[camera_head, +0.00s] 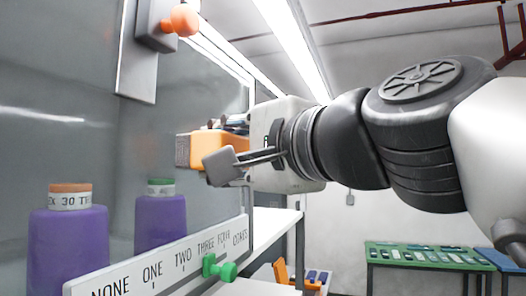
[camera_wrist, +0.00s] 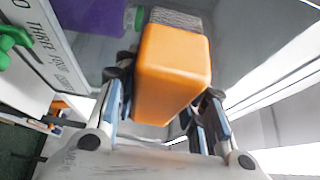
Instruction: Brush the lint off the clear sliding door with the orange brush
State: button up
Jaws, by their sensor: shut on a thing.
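My gripper (camera_head: 224,146) is shut on the orange brush (camera_head: 203,150) and holds it level, with its grey bristle end towards the clear sliding door (camera_head: 110,130) on the left. In the wrist view the orange brush (camera_wrist: 174,70) sits between the two fingers, its bristles (camera_wrist: 178,18) at the far end. The bristles are at or close to the door's surface; I cannot tell whether they touch. Faint brownish smudges show on the door, but I cannot make out distinct lint.
Purple yarn cones (camera_head: 68,240) stand behind the door. A label strip (camera_head: 165,265) with a green knob (camera_head: 218,267) runs along the lower front. An orange knob (camera_head: 184,20) on a grey plate is above. A green-topped table (camera_head: 430,257) stands at the back right.

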aim_at(210, 151)
jog(key=shift+s+a+r+p, duration=0.1)
jog(key=shift+s+a+p, duration=0.15)
jog(key=shift+s, duration=0.3)
jog(key=shift+s+a+f+p, duration=0.1)
jog(key=shift+s+a+p, duration=0.15)
jog(key=shift+s, duration=0.35)
jog(key=shift+s+a+r+p, duration=0.15)
jog(key=shift+s+p, duration=0.15)
jog(key=shift+s, duration=0.25)
jog(key=shift+d, duration=0.1)
jog(key=shift+s+d+f+b, duration=0.1)
jog(key=shift+d+f+b, duration=0.2)
jog(key=shift+d+b, duration=0.4)
jog(key=d+b, duration=0.1)
jog(key=s+d+b, duration=0.1)
jog(key=d, duration=0.1)
jog(key=d+b, duration=0.1)
jog(key=shift+s+d, duration=0.35)
jog(key=shift+s, duration=0.05)
jog(key=shift+s+d+r+b, duration=0.1)
jog(key=shift+s+d+b, duration=0.15)
jog(key=shift+d, duration=0.3)
jog(key=shift+s+d+r+b, duration=0.15)
jog(key=shift+s+d, duration=0.15)
jog(key=shift+d, duration=0.2)
jog(key=shift+f, duration=0.1)
